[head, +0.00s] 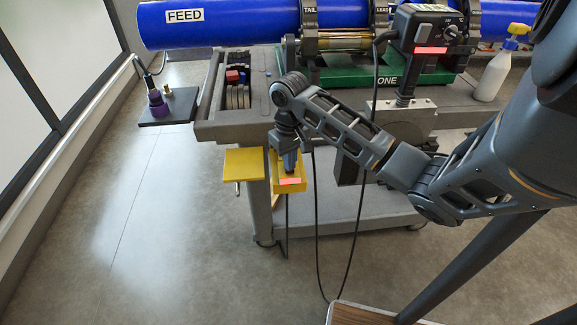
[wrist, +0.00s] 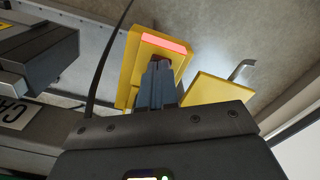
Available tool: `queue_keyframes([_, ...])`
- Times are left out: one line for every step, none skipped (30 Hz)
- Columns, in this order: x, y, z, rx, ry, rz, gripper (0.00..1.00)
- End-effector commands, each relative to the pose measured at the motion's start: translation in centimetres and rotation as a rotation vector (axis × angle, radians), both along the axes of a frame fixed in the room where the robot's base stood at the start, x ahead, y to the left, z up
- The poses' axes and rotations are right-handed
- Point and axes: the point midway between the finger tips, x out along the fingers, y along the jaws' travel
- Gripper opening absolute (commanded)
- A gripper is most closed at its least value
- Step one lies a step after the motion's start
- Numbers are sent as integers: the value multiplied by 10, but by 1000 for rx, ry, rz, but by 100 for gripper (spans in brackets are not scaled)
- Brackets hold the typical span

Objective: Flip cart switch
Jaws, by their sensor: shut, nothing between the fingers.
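The cart switch is a yellow box (head: 277,183) with a red-pink strip, low on the near side of the cart leg. In the wrist view the yellow box (wrist: 127,75) is just beyond my fingertips. Its yellow lid (head: 244,165) stands open to the left; in the wrist view the lid (wrist: 218,91) is on the right. My gripper (head: 291,170) is shut and empty, with its fingertips at the box opening. In the wrist view my gripper (wrist: 160,68) covers the middle of the box, so the switch inside is hidden. I cannot tell whether the fingers touch it.
A grey cart (head: 225,128) carries a blue pipe (head: 235,22) marked FEED and a green fusion machine (head: 335,78). A black control box (head: 427,30) and a spray bottle (head: 494,75) are on the right. Black cables hang beside the yellow box. The floor at left is clear.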

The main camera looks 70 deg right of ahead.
Motion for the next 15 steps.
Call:
queue_keyframes([0, 0, -1, 0, 0, 0, 0])
queue_keyframes([0, 0, -2, 0, 0, 0, 0])
queue_keyframes([0, 0, -2, 0, 0, 0, 0])
queue_keyframes([0, 0, -3, 0, 0, 0, 0])
queue_keyframes([0, 0, -3, 0, 0, 0, 0])
queue_keyframes([0, 0, -3, 0, 0, 0, 0])
queue_keyframes([0, 0, -4, 0, 0, 0, 0])
queue_keyframes([0, 0, -4, 0, 0, 0, 0])
queue_keyframes([0, 0, -5, 0, 0, 0, 0])
queue_keyframes([0, 0, -5, 0, 0, 0, 0])
queue_keyframes([0, 0, -6, 0, 0, 0, 0])
queue_keyframes([0, 0, -6, 0, 0, 0, 0])
queue_keyframes([0, 0, -7, 0, 0, 0, 0])
queue_keyframes([0, 0, -7, 0, 0, 0, 0])
queue_keyframes([0, 0, -6, 0, 0, 0, 0])
